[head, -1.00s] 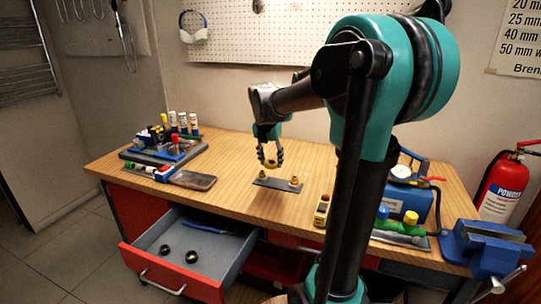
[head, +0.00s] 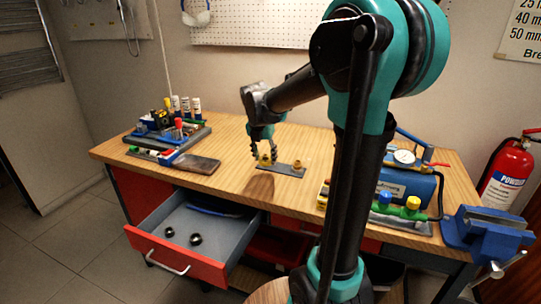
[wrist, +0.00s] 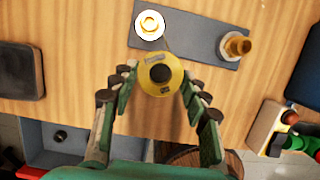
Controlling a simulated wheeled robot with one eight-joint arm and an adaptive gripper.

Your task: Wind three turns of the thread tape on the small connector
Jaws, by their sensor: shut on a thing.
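My gripper (wrist: 158,88) is shut on a yellow tape spool (wrist: 160,78) with a dark centre hole. The spool also shows in the head view (head: 265,159), low over the left end of a grey plate (head: 291,171). In the wrist view the plate (wrist: 195,37) carries two brass connectors. The left connector (wrist: 150,24) has a bright white ring around its brass middle and lies just beyond the spool. The right connector (wrist: 236,45) is bare brass; it also shows in the head view (head: 298,166). In the head view my gripper and the spool hide the left connector.
An open drawer (head: 196,232) with black rings juts out below the bench front. A dark flat item (head: 197,165) and a tray of tubes and tools (head: 165,142) are at left. A blue gauge unit (head: 405,186) and a blue vise (head: 487,236) are at right.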

